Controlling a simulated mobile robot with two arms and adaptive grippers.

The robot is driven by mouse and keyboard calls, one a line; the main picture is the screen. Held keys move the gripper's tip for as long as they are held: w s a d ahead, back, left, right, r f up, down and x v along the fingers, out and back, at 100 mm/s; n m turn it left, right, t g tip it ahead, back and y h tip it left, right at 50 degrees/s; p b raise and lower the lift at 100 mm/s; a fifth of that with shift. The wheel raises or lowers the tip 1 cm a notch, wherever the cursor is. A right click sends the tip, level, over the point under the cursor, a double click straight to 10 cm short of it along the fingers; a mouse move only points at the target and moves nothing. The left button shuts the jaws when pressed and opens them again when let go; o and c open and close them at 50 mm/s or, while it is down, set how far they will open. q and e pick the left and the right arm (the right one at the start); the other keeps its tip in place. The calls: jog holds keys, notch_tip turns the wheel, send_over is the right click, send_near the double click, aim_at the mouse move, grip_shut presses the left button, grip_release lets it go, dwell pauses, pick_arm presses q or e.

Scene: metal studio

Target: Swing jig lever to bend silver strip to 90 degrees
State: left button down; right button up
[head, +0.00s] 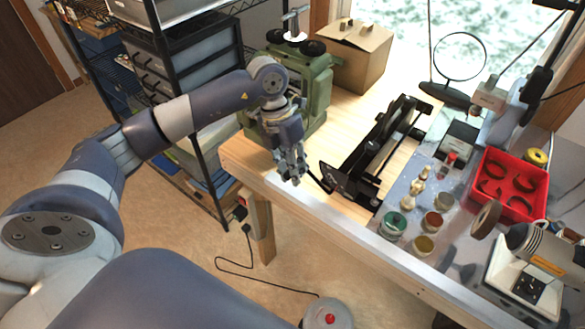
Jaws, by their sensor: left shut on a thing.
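The black bending jig (375,150) lies on the wooden workbench, reaching from the front edge toward the window. A thin dark lever (319,182) sticks out from its near left end toward my gripper. My left gripper (292,176) points down at the bench's front edge, left of the jig. Its fingers are shut, seemingly on the end of the lever, though they mostly hide the contact. I cannot make out the silver strip or its bend angle. My right gripper is not in view.
A green machine (313,92) and a cardboard box (357,55) stand behind my arm. Right of the jig are several small jars (392,224), a red tray (508,207) and a grinder-like tool (520,275). A black wire shelf (190,95) stands at left.

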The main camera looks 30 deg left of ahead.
pick_arm(q)
jog(key=shift+b+x, duration=0.85)
jog(key=shift+x, duration=0.35)
jog(key=shift+w, duration=0.15)
jog(key=shift+f+b, duration=0.35)
jog(key=shift+f, duration=0.05)
jog(key=c, duration=1.4)
grip_release()
jog(key=shift+c, duration=0.2)
jog(key=shift+a, duration=0.1)
jog(key=shift+r, duration=0.15)
jog(key=r+p, duration=0.3)
jog(key=r, duration=0.1)
jog(key=r+p, duration=0.3)
jog(key=r, duration=0.2)
jog(key=shift+d, duration=0.25)
jog(key=shift+w+f, duration=0.1)
jog(key=shift+f, duration=0.1)
jog(key=shift+s, duration=0.2)
